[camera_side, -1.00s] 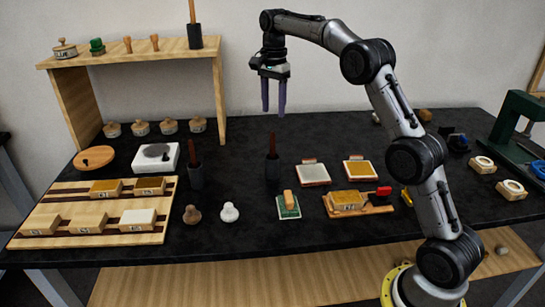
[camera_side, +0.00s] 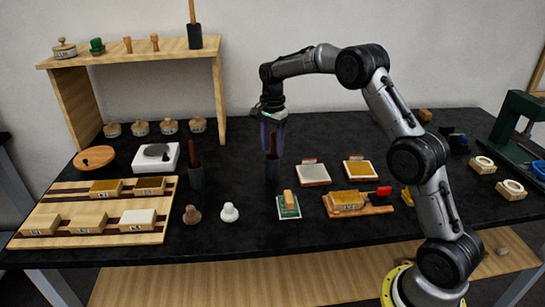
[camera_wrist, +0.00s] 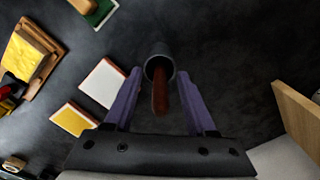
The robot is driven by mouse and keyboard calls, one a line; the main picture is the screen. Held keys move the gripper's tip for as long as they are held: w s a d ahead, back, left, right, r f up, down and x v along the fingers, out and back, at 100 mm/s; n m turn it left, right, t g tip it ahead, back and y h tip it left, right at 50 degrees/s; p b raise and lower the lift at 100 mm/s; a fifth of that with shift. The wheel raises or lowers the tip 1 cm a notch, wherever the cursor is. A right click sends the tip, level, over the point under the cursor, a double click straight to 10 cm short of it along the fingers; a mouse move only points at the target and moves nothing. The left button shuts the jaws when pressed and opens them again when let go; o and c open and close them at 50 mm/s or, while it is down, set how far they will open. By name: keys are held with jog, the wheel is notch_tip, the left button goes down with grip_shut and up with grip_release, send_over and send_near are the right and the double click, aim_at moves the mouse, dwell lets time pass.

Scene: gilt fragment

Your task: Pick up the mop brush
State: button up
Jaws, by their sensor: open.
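A brush with a reddish-brown handle (camera_wrist: 160,92) stands upright in a dark cup (camera_side: 272,171) near the middle of the table; its bristles are hidden in the cup. I take it for the mop brush, though similar handles stand elsewhere. My gripper (camera_side: 272,148) points down directly above the cup, its purple fingers either side of the handle. In the wrist view my gripper (camera_wrist: 160,75) is open, the handle between the fingers with a gap on both sides.
Another cup with a handle (camera_side: 196,175) stands to the left, and one (camera_side: 194,36) is on the wooden shelf. White pad (camera_side: 313,174), yellow pad (camera_side: 360,168) and green block (camera_side: 289,210) lie to the right and front. A shelf post (camera_side: 219,100) rises behind left.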

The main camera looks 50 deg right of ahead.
jog(key=shift+f, duration=0.3)
grip_shut()
jog(key=shift+r, duration=0.2)
